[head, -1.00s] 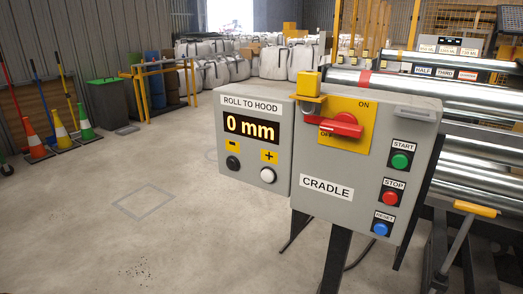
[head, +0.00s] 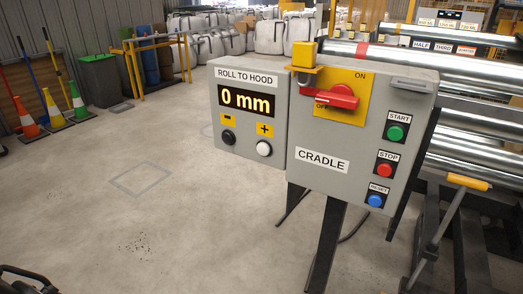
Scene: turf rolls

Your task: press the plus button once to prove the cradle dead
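The plus button (head: 264,148) is a round white button under a yellow plus label on the grey ROLL TO HOOD box (head: 245,110). A dark minus button (head: 229,138) sits to its left. The CRADLE panel (head: 320,140) adjoins on the right. Its red rotary handle (head: 331,96) lies roughly level, over the OFF marking, with ON at upper right. A yellow block (head: 303,54) sits at the handle's upper left. A dark part, seemingly my gripper (head: 25,282), shows at the bottom left corner, cut off, far from the button; its fingers are unclear.
START (head: 396,133), STOP (head: 385,170) and RESET (head: 376,201) buttons line the panel's right side. Metal rollers (head: 470,120) and a yellow-gripped lever (head: 468,183) stand to the right. Cones (head: 53,108) stand far left. The floor left of the panel is clear.

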